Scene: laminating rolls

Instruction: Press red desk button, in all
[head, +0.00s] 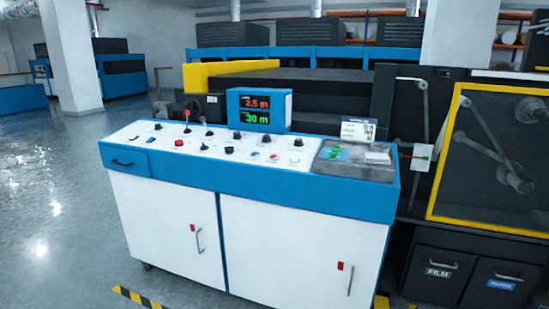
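A blue and white control desk (150,192) stands in the middle of the head view. Its sloped white top carries several black knobs, switches and small buttons. A red button (179,143) sits on the left part of the top. Close behind it rises a lever with a red tip (187,114). A small reddish control (254,155) and a blue button (274,156) sit further right; they are too small to make out well. Nothing covers the red button. Neither of my grippers is in view.
A display (259,110) reading 2.5 m and 30 m stands behind the desk top. A grey tray (330,168) with small items is at its right end. A yellow-framed machine (490,160) stands right. Open floor (55,190) lies left, and striped tape (138,298) marks the front.

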